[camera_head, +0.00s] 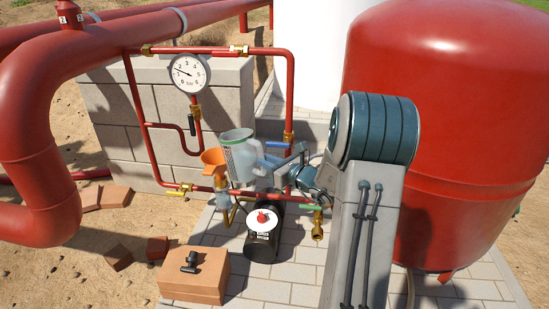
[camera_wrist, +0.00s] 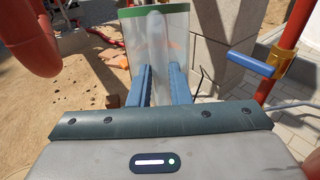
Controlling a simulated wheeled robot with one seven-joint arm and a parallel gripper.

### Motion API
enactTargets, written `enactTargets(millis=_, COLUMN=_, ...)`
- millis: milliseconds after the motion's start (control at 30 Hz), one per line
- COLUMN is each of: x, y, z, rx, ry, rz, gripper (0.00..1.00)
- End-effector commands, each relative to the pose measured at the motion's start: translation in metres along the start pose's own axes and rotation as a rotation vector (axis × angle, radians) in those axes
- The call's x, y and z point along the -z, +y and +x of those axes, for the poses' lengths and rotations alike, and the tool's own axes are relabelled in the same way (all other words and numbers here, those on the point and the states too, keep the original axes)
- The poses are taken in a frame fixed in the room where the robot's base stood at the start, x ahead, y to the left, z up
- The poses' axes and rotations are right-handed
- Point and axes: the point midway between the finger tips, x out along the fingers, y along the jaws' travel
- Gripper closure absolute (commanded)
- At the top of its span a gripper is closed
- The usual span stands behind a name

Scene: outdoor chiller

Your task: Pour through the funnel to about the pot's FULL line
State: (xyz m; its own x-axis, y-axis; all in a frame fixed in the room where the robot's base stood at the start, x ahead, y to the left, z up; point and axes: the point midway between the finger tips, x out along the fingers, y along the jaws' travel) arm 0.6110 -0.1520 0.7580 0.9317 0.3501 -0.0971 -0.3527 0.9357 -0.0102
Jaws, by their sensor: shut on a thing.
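A translucent jug (camera_head: 240,152) with a green strip is held in the middle of the head view, just right of and above the orange funnel (camera_head: 214,157). It leans slightly left, toward the funnel. In the wrist view the jug (camera_wrist: 178,28) stands beyond my blue fingers. My gripper (camera_wrist: 157,78) is shut on the jug's handle, and shows at the jug's right in the head view (camera_head: 275,160). The funnel sits on a small clear pot (camera_head: 223,191) on the pipework. No stream is visible. The liquid levels and the FULL line are too small to read.
Red pipes with a pressure gauge (camera_head: 188,73) stand behind the jug. A black cylinder (camera_head: 263,240) with a white top is in front. A brick block (camera_head: 195,276) carries a small black fitting (camera_head: 190,262). A blue valve lever (camera_wrist: 250,62) is close right in the wrist view.

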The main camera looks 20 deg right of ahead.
Motion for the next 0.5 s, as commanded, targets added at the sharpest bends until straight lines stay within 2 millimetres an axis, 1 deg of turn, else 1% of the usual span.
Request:
enactTargets(millis=33, x=-0.009, y=0.001, z=0.005, rx=-0.004, ry=0.015, rz=-0.002, gripper=1.00)
enactTargets(millis=200, x=-0.014, y=0.001, z=0.018, rx=-0.002, ry=0.085, rz=-0.006, gripper=1.00)
enactTargets(millis=500, x=-0.015, y=0.001, z=0.021, rx=-0.003, ry=0.215, rz=-0.012, gripper=1.00)
